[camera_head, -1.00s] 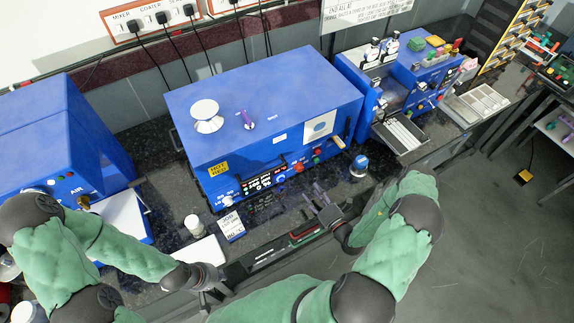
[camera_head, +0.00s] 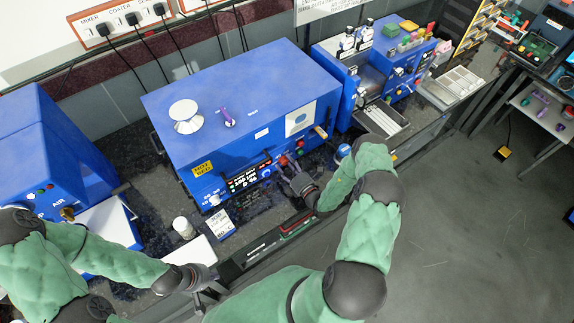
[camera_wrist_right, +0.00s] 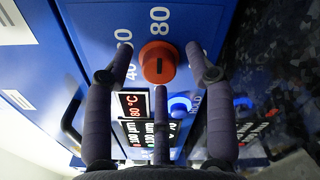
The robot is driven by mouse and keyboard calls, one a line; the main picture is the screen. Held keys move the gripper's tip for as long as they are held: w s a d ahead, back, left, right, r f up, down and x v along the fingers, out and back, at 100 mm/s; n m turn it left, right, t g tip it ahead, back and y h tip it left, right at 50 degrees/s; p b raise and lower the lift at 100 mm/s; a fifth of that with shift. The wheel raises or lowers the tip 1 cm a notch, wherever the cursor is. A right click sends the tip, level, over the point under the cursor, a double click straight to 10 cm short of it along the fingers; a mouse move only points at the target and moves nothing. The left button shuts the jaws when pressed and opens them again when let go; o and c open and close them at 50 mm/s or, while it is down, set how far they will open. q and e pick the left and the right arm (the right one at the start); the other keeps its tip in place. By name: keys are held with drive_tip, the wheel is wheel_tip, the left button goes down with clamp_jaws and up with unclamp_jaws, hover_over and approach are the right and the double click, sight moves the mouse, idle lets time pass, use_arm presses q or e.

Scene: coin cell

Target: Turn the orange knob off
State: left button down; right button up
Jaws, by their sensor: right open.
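The orange knob (camera_wrist_right: 158,63) is on the blue machine's front panel, with a dark pointer line on its face and the printed number 80 beside it. In the head view the knob (camera_head: 284,160) is small and partly behind my right gripper. My right gripper (camera_head: 289,168) is close in front of the panel. In the right wrist view its purple fingers (camera_wrist_right: 160,60) are open, on either side of the knob, with a third finger below it. I cannot tell whether they touch it. My left gripper (camera_head: 206,297) is low at the left, away from the machine; its jaw state is unclear.
The machine (camera_head: 245,90) has a lit display (camera_wrist_right: 134,104) reading 80 °C and a blue-lit knob (camera_wrist_right: 180,106) near the orange one. A white jar (camera_head: 183,228) and a small sign (camera_head: 221,224) stand in front. Another blue machine (camera_head: 50,140) is at the left.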

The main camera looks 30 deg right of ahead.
clamp_jaws()
